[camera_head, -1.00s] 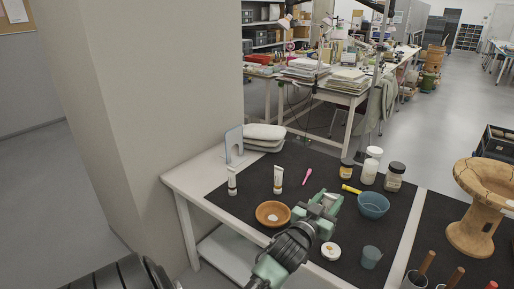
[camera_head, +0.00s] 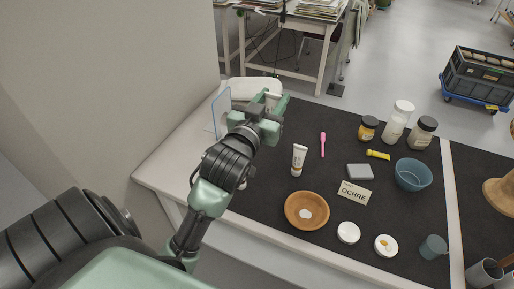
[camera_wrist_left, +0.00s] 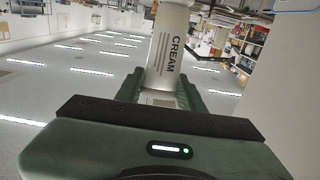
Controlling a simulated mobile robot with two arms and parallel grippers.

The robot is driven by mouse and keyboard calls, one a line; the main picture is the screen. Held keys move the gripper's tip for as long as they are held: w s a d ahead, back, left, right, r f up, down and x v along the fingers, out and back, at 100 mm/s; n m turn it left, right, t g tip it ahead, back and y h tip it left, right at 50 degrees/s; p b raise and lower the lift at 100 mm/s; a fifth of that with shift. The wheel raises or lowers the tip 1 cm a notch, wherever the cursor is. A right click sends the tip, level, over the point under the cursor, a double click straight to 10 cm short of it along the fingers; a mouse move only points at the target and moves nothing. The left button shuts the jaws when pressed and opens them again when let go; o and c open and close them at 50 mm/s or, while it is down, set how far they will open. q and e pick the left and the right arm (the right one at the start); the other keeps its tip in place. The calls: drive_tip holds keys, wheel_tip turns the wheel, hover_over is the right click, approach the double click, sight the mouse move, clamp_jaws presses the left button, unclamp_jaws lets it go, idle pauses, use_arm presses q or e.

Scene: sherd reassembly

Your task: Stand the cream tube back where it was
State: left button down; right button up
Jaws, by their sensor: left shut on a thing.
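My left gripper (camera_head: 271,105) is at the back left of the dark mat, by the pale padded stack. In the left wrist view the white cream tube (camera_wrist_left: 168,45), marked CREAM, is between its two fingers, and the gripper is shut on it. In the head view only a pale bit of the held tube shows between the fingers. Another white tube (camera_head: 299,158) stands upright on the mat to the right of my arm. The foot of a further tube (camera_head: 242,184) shows beside my forearm, which hides the rest. My right gripper is not in view.
A clear upright panel (camera_head: 221,112) and a pale padded stack (camera_head: 236,88) stand at the back left. An orange-brown bowl (camera_head: 306,224), an OCHRE card (camera_head: 354,193), a grey block (camera_head: 359,171), a pink tool (camera_head: 322,145) and a blue bowl (camera_head: 412,174) are on the mat.

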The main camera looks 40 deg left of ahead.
use_arm(q)
wheel_tip(320, 180, down, 19)
drive_tip(key=b, duration=0.3)
drive_tip(key=shift+d+f, duration=0.15)
drive_tip(key=shift+d, duration=0.05)
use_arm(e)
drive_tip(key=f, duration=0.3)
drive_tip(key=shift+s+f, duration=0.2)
use_arm(q)
drive_tip(key=shift+f, duration=0.15)
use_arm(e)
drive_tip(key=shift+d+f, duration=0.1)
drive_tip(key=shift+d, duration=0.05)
use_arm(q)
drive_tip(key=c, duration=1.2)
unclamp_jaws()
drive_tip(key=shift+o, duration=0.2)
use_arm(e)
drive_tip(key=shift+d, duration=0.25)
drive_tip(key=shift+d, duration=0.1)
